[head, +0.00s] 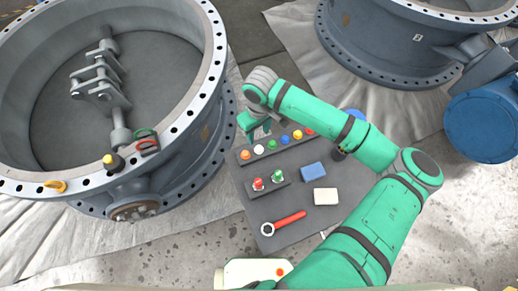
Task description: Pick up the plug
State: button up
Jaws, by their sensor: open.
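I cannot tell which is the plug. A red piece (258,184) and a green piece (278,176) stand in a shorter holder. My gripper (257,133) is open above the far left edge of the board, behind the row. My wrist and arm partly hide its fingers and the row's right end.
The board (290,212) also holds a blue block (313,171), a white block (326,196) and a red-handled wrench (286,222). A large valve ring (215,85) stands close at left, with a yellow-and-black knob (112,161) on its flange. Another valve (375,45) stands behind.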

send_over(259, 148)
jog(key=f, duration=0.5)
jog(key=shift+s+d, duration=0.2)
jog(key=shift+d, duration=0.15)
jog(key=shift+w+a+f, duration=0.1)
jog(key=shift+a+f, duration=0.1)
jog(key=shift+f, duration=1.3)
jog(key=shift+w+a+f, duration=0.1)
jog(key=shift+a+f, duration=0.05)
jog(key=shift+f, duration=1.3)
grip_shut()
